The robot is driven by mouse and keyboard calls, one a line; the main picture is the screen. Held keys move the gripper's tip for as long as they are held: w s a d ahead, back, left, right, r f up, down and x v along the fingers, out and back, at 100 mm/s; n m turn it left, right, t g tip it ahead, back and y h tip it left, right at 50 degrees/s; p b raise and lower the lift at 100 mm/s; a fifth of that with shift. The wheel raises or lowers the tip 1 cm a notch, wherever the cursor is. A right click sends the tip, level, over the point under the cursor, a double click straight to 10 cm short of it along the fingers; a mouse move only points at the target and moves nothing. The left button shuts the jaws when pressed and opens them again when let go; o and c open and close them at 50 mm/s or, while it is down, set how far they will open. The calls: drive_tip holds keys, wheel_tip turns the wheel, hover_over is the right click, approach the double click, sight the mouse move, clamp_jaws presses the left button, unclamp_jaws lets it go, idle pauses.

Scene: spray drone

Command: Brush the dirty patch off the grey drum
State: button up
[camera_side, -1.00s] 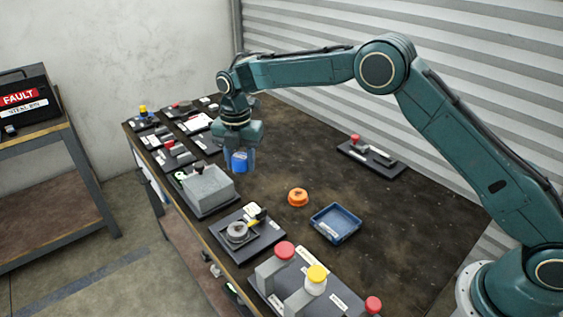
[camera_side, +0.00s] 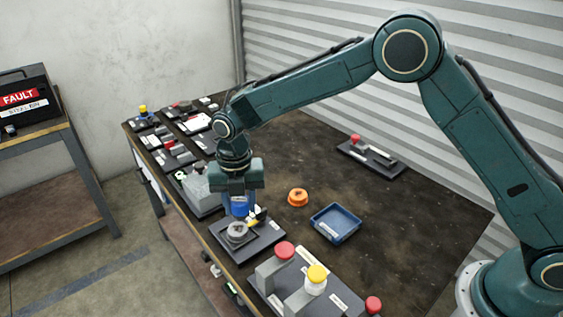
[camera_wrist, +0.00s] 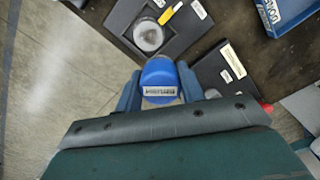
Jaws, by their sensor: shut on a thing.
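My gripper (camera_side: 239,206) points down and is shut on a blue rounded piece (camera_wrist: 160,75) with a white label; whether it has bristles underneath cannot be told. The grey drum (camera_side: 236,230) is a round grey disc on a dark square plate, also visible in the wrist view (camera_wrist: 148,36). In the side view the blue piece hangs just above and behind the drum; whether they touch is unclear. A yellow-and-black part (camera_side: 257,217) lies beside the drum on the plate. I cannot make out the dirty patch at this size.
A grey block (camera_side: 196,182) on a dark plate stands behind my gripper. An orange round part (camera_side: 298,197) and a blue tray (camera_side: 336,222) lie to the right. A fixture with red and yellow caps (camera_side: 316,279) stands in front. The right half of the table is mostly clear.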

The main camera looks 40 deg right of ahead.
hover_over(242, 234)
drive_tip(key=shift+s+d+f, duration=0.1)
drive_tip(key=shift+s+f, duration=0.1)
drive_tip(key=shift+f, duration=1.25)
drive_tip(key=shift+s+f, duration=0.15)
drive_tip(key=shift+f, duration=2.25)
drive_tip(key=shift+w+f, duration=0.2)
drive_tip(key=shift+w, duration=0.65)
drive_tip(key=shift+c, duration=0.3)
drive_tip(key=shift+w, duration=2.05)
drive_tip(key=shift+s+r, duration=0.1)
drive_tip(key=shift+s, duration=2.45)
drive_tip(key=shift+s+r, duration=0.2)
drive_tip(key=shift+r, duration=0.4)
drive_tip(key=shift+s+r, duration=0.15)
drive_tip(key=shift+r, duration=3.35)
drive_tip(key=shift+w, duration=0.2)
